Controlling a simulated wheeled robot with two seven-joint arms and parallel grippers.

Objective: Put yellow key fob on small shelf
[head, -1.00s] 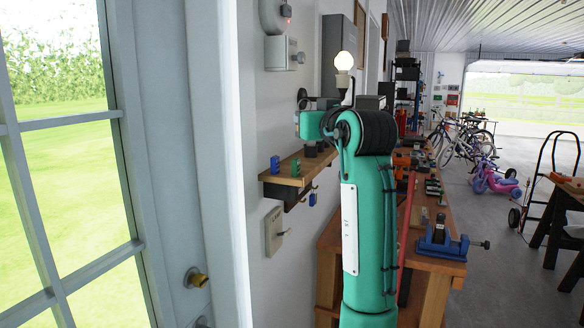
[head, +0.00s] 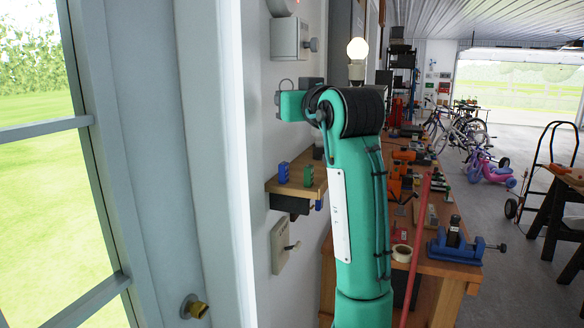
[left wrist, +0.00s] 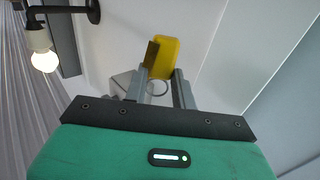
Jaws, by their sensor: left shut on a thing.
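The yellow key fob (left wrist: 166,55) is held between the fingertips of my left gripper (left wrist: 163,74) in the left wrist view, with a metal ring beneath it. The fob is clear of any surface that I can make out. In the head view my teal arm rises in front of the wall and hides part of it; the gripper and fob do not show there. The small wooden shelf (head: 280,187) is on the wall left of the arm. Its right part is hidden behind the arm. My right gripper is not in view.
A blue item (head: 284,172) and a green item (head: 308,175) stand on the shelf. A lit bulb (head: 357,48) sticks out beyond the arm. A workbench (head: 430,266) with a blue vise (head: 456,247) runs along the wall. A window (head: 40,200) is at left.

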